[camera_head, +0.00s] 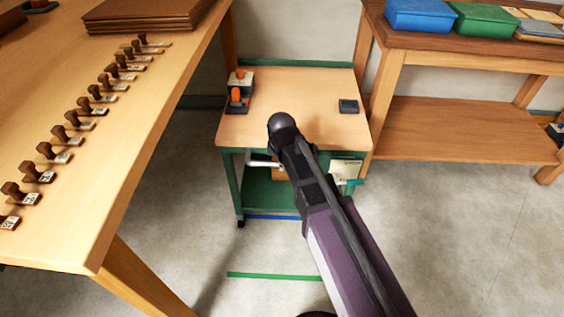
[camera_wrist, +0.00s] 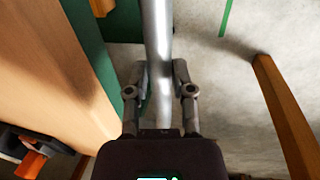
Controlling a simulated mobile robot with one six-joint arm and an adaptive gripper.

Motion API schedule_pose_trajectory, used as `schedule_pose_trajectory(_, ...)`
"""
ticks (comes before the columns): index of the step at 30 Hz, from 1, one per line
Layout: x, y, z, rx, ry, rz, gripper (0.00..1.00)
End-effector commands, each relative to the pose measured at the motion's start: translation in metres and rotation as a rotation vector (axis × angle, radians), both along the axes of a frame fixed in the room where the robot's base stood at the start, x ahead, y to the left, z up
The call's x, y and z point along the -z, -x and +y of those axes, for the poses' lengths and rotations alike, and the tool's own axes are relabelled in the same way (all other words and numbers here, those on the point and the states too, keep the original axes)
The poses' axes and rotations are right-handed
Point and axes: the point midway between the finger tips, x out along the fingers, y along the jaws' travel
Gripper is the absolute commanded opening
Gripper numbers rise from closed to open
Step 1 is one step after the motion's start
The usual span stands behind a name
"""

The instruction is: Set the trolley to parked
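The trolley (camera_head: 290,90) has a pale wooden top and a green frame, and stands between two benches. Its pale metal handle (camera_head: 262,163) sticks out at the front, below the top; its right part is hidden behind my arm. In the wrist view the handle (camera_wrist: 158,30) is a silver tube running between the two fingers of my gripper (camera_wrist: 161,68). Both fingers appear to touch the tube, one on each side. The gripper is hidden in the head view. A cream card (camera_head: 345,168) and a green bar (camera_head: 351,182) show at the trolley's front right.
A blue line (camera_head: 270,217) lies at the trolley's base and a green line (camera_head: 275,276) on the floor in front. Orange-handled items (camera_head: 236,96) and a dark block (camera_head: 348,106) sit on the trolley. A stamp-covered bench (camera_head: 150,100) stands left, another bench (camera_head: 460,125) right.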

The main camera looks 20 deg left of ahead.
Motion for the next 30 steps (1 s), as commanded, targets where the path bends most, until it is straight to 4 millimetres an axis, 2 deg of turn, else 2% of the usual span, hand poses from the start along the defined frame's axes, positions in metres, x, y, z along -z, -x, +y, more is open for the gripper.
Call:
schedule_pose_trajectory(8,0.0,-0.003,0.0,0.001,0.0,0.0,0.0)
schedule_pose_trajectory(14,0.0,-0.021,0.005,0.003,0.0,-0.002,0.0)
schedule_pose_trajectory(20,0.0,-0.057,0.015,0.003,0.0,-0.004,0.0)
schedule_pose_trajectory(30,0.0,-0.146,0.036,0.002,0.001,-0.004,0.0)
